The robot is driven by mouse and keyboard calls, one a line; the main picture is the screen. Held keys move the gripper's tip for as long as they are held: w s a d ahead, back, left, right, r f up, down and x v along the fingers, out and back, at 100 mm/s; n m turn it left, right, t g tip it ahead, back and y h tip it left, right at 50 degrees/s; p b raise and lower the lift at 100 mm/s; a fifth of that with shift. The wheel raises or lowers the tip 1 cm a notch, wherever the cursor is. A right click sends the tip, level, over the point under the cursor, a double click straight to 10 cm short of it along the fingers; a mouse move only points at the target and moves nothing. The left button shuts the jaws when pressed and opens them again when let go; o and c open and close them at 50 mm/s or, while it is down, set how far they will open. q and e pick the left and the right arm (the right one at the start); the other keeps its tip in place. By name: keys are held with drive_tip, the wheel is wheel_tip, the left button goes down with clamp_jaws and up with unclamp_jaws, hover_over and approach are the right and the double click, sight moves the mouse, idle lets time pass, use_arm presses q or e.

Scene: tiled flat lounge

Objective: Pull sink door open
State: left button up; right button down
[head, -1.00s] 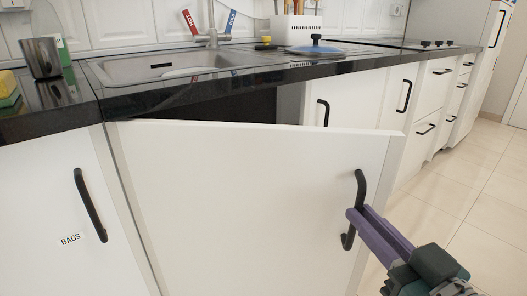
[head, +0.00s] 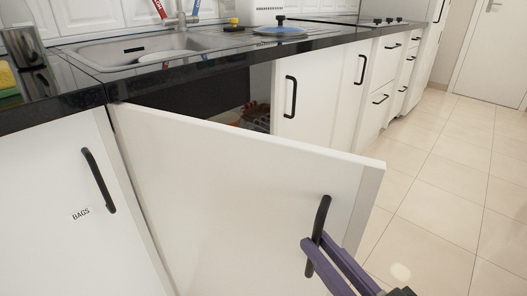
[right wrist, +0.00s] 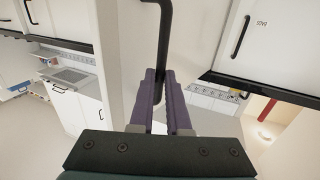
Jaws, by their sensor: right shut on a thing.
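The white sink door (head: 235,185) stands part open below the sink (head: 145,48), hinged at its left side and swung out toward me. Its black bar handle (head: 321,222) is near the free right edge. My right gripper (head: 312,243), with purple fingers, is shut on this handle. In the right wrist view, the black handle (right wrist: 164,35) runs down between the purple fingers (right wrist: 160,88). My left gripper is not in view.
Dark cabinet space with some items (head: 250,115) shows behind the door. A cabinet labelled BAGS (head: 60,190) is shut at left. Shut white cabinets and drawers (head: 385,90) run off to the right. The tiled floor (head: 450,190) at right is clear.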

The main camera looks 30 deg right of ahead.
drive_tip(key=shift+w+a, duration=0.1)
drive_tip(key=shift+a, duration=0.1)
drive_tip(key=c, duration=1.2)
unclamp_jaws()
drive_tip(key=shift+w+a, duration=0.1)
drive_tip(key=shift+w, duration=0.05)
drive_tip(key=shift+o, duration=0.6)
drive_tip(key=shift+w+a+r, duration=0.1)
drive_tip(key=shift+w+a, duration=0.1)
drive_tip(key=shift+w, duration=0.1)
drive_tip(key=shift+o, duration=1)
drive_tip(key=shift+s+d, duration=0.2)
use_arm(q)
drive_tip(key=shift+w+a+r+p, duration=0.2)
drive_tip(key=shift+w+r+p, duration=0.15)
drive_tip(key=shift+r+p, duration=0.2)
use_arm(e)
drive_tip(key=s, duration=1)
drive_tip(key=shift+d, duration=0.15)
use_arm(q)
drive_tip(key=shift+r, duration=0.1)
